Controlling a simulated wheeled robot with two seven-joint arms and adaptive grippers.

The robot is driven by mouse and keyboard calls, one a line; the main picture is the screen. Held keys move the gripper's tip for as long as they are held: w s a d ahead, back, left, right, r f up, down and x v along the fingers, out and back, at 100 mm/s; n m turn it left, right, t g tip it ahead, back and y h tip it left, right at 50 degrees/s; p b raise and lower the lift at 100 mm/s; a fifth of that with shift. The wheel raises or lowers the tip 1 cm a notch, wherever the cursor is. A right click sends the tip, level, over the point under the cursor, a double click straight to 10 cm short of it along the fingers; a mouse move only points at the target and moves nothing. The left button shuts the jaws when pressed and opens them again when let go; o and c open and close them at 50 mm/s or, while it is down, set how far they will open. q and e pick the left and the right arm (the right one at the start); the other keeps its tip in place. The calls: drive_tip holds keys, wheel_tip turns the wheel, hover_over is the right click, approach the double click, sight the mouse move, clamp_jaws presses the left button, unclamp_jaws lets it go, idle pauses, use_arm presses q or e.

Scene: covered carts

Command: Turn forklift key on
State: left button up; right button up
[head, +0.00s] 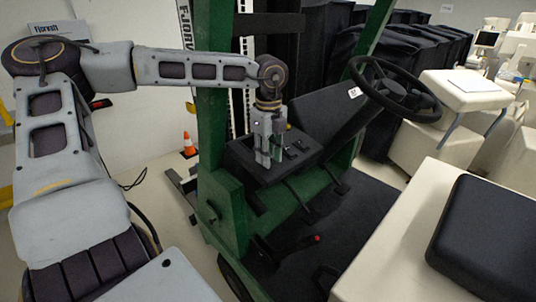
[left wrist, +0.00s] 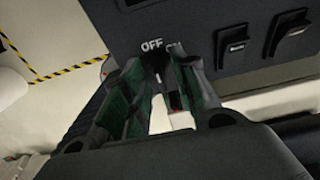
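The forklift's dark control panel (head: 285,150) lies under my left gripper (head: 268,160), which points down at it. In the left wrist view, the panel face (left wrist: 212,85) carries a white OFF label (left wrist: 152,45) and a second label partly hidden by a finger. The dark key (left wrist: 162,72) shows between the fingertips of my left gripper (left wrist: 160,78), just below OFF. The fingers are close on either side of it, but I cannot tell if they press on it. The key's exact turn is unclear. My right gripper is not in view.
Two switches (left wrist: 291,33) sit right of the key. The steering wheel (head: 394,90) is to the right and a green post (head: 213,100) to the left. The black seat (head: 485,235) is front right. An orange cone (head: 189,145) stands on the floor behind.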

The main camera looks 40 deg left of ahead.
use_arm(q)
drive_tip(key=shift+c, duration=0.2)
clamp_jaws()
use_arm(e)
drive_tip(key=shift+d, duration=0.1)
